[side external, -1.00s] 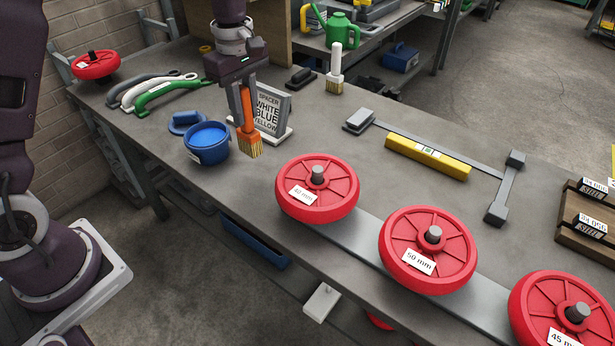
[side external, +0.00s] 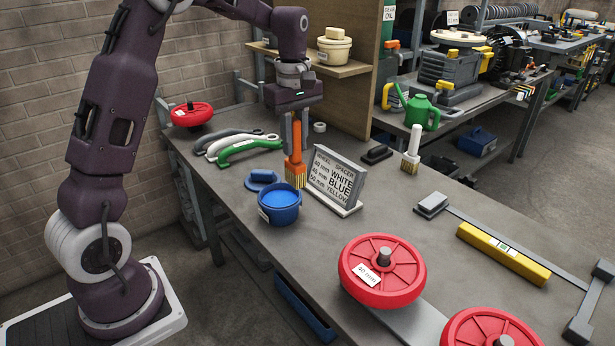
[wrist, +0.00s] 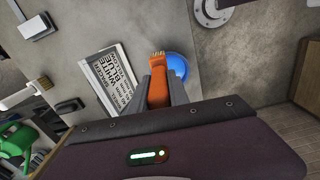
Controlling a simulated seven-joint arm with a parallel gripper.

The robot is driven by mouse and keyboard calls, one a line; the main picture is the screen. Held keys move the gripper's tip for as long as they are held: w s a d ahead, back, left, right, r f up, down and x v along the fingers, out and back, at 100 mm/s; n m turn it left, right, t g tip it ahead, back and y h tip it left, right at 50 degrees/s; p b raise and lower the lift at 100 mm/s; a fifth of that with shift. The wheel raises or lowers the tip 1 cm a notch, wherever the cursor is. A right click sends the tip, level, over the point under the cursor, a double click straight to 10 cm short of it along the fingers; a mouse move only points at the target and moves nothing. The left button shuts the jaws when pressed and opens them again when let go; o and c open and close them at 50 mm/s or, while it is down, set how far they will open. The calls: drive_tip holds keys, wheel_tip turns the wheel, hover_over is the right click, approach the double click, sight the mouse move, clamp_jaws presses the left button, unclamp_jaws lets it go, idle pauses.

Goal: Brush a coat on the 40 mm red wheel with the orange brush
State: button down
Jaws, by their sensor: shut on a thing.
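My gripper (side external: 296,145) is shut on the orange brush (side external: 295,164), which hangs upright with its yellowish bristles down. In the side view the bristles show just behind the right part of the rim of the blue pot (side external: 267,214). In the wrist view the brush (wrist: 159,90) overlaps the edge of the blue paint (wrist: 178,67); I cannot tell whether they touch. No paint shows on the bristles. The red wheel labelled 40 mm (side external: 404,268) lies flat on the bench at the front, apart from my gripper, with a dark peg through its hub.
A spacer sign (side external: 336,176) stands right of the brush, listing WHITE, BLUE and YELLOW. A blue lid (side external: 261,177) lies behind the pot. Other red wheels (side external: 478,330), a white-handled brush (side external: 412,150), a yellow level (side external: 503,255) and several curved handles (side external: 240,148) are on the bench.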

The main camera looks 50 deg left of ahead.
drive_tip(key=s+a+r, duration=0.1)
drive_tip(key=a+r, duration=0.2)
drive_tip(key=a, duration=0.2)
drive_tip(key=shift+s+r, duration=0.15)
drive_tip(key=shift+s, duration=0.05)
wheel_tip(320, 180, down, 7)
idle(0.4)
wheel_tip(320, 180, down, 8)
idle(1.6)
idle(1.3)
wheel_tip(320, 180, up, 11)
idle(0.9)
